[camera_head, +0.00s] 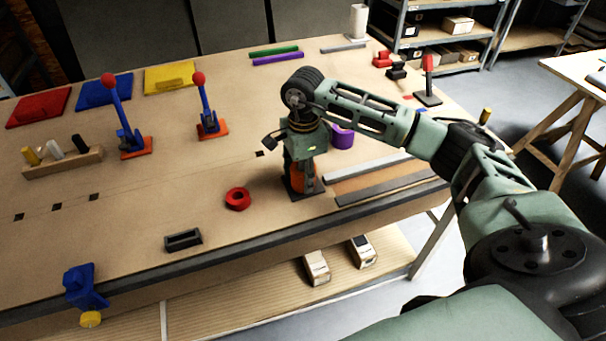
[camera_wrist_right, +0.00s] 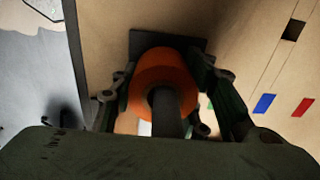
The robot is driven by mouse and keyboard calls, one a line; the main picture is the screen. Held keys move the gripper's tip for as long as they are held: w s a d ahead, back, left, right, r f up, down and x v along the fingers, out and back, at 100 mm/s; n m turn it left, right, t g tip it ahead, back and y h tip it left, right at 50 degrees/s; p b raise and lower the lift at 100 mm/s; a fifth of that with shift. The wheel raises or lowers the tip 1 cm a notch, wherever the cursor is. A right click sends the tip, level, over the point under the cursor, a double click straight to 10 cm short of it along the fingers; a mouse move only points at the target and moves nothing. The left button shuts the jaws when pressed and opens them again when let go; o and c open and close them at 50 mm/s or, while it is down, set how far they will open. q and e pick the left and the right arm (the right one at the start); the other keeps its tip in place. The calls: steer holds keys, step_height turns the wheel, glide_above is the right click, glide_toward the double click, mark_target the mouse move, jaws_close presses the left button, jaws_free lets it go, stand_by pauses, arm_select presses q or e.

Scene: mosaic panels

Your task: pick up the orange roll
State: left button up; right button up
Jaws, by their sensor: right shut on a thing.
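The orange roll (camera_wrist_right: 160,72) sits around a dark upright post (camera_wrist_right: 165,112) on a dark square base (camera_wrist_right: 185,42) in the right wrist view. My right gripper (camera_wrist_right: 165,85) has its fingers on both sides of the roll and is shut on it. In the head view, my right gripper (camera_head: 303,178) points down over the dark base, near the front of the workbench (camera_head: 215,175). A strip of the orange roll (camera_head: 318,173) shows between and behind the fingers; the gripper hides the rest. My left gripper is not in view.
A red hexagonal nut (camera_head: 238,198) lies just left of the right gripper. A purple roll (camera_head: 342,136) stands behind it. Grey bars (camera_head: 385,186) lie to its right. Toggle clamps with red knobs (camera_head: 207,115) stand farther left. A blue vise (camera_head: 85,287) is on the front edge.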

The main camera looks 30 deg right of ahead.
step_height(320, 180, up, 11)
steer(key=b, duration=0.2)
steer(key=shift+w+r+b, duration=0.1)
steer(key=shift+r+b, duration=0.05)
steer(key=shift+b, duration=0.25)
step_height(320, 180, up, 6)
steer(key=shift+r+p, duration=0.1)
steer(key=shift+p, duration=0.3)
step_height(320, 180, up, 8)
steer(key=p, duration=0.6)
steer(key=shift+f+p, duration=0.25)
steer(key=shift+p, duration=0.15)
